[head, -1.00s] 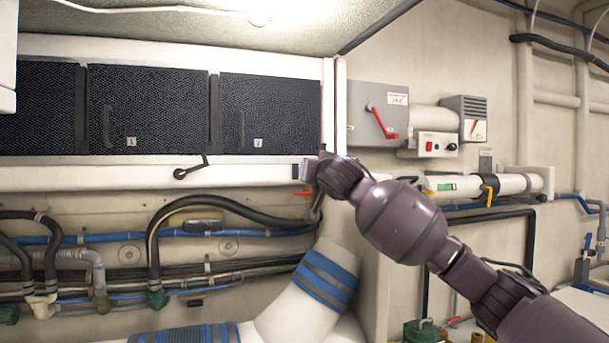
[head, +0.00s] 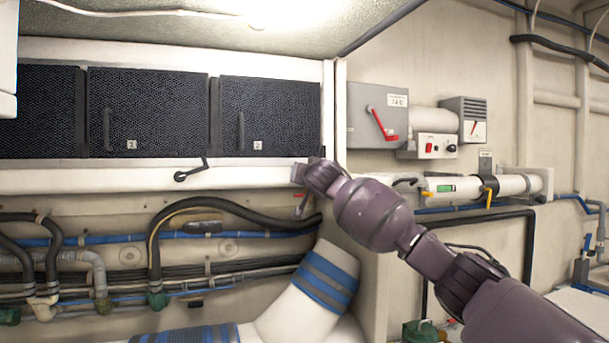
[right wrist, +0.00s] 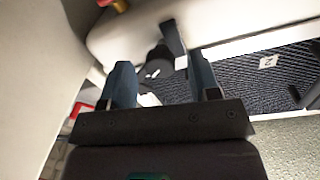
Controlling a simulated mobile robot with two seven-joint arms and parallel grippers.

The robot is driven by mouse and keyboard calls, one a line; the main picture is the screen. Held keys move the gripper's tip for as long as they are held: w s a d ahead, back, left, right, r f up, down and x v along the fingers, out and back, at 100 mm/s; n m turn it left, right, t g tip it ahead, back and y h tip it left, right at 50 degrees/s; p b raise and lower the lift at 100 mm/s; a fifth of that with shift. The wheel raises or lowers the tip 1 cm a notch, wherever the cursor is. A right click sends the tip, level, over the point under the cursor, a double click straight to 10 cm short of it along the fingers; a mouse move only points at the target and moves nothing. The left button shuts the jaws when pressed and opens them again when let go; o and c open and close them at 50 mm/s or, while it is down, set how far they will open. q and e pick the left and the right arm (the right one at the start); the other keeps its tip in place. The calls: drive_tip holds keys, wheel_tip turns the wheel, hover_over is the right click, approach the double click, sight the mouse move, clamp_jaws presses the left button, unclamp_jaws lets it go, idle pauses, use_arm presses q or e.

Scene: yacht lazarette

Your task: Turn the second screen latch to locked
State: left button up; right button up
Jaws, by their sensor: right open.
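A black latch (head: 190,173) with a bent lever is on the rail below screen 1. My right gripper (head: 298,173) is at the rail below the right end of screen 2 and hides the second latch in the head view. In the right wrist view, the right gripper (right wrist: 163,78) is open. The second latch's dark round pivot and lever (right wrist: 173,38) show between and beyond its fingers; contact cannot be told. My left gripper is not in view.
A grey switch box (head: 376,115) with a red lever is on the wall to the right. Hoses and cables (head: 200,240) run below the rail. A white pipe with blue bands (head: 325,280) is below the gripper.

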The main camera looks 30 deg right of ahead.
drive_tip(key=shift+w+d, duration=0.25)
drive_tip(key=shift+w, duration=0.35)
drive_tip(key=shift+c, duration=0.4)
clamp_jaws()
